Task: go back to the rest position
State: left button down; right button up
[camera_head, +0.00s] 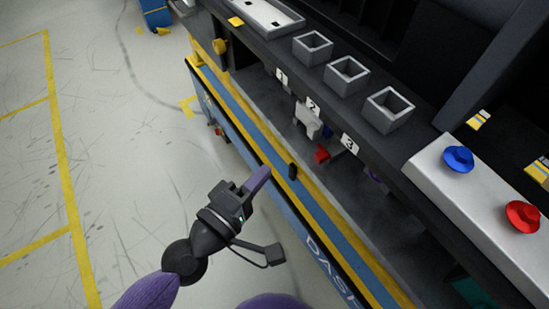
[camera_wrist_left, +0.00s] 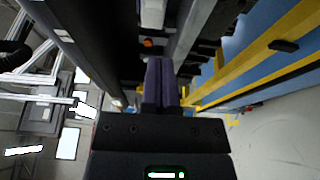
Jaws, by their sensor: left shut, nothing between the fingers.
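My left gripper (camera_head: 258,180) is in front of the blue and yellow edge of the dashboard station (camera_head: 262,146) in the head view. Its purple fingers are together and hold nothing. The fingers also show close together in the left wrist view (camera_wrist_left: 161,85), pointing along the station. The arm comes in from the bottom left of the head view. My right gripper is in neither view.
Three grey square bins (camera_head: 347,76) stand on the dark shelf above labels 1, 2 and 3. A blue button (camera_head: 458,159) and a red button (camera_head: 522,217) sit on a white panel at right. Open floor (camera_head: 110,150) with yellow lines lies at left.

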pick_arm(q)
jog(key=shift+s+a, duration=0.1)
jog(key=shift+s, duration=0.05)
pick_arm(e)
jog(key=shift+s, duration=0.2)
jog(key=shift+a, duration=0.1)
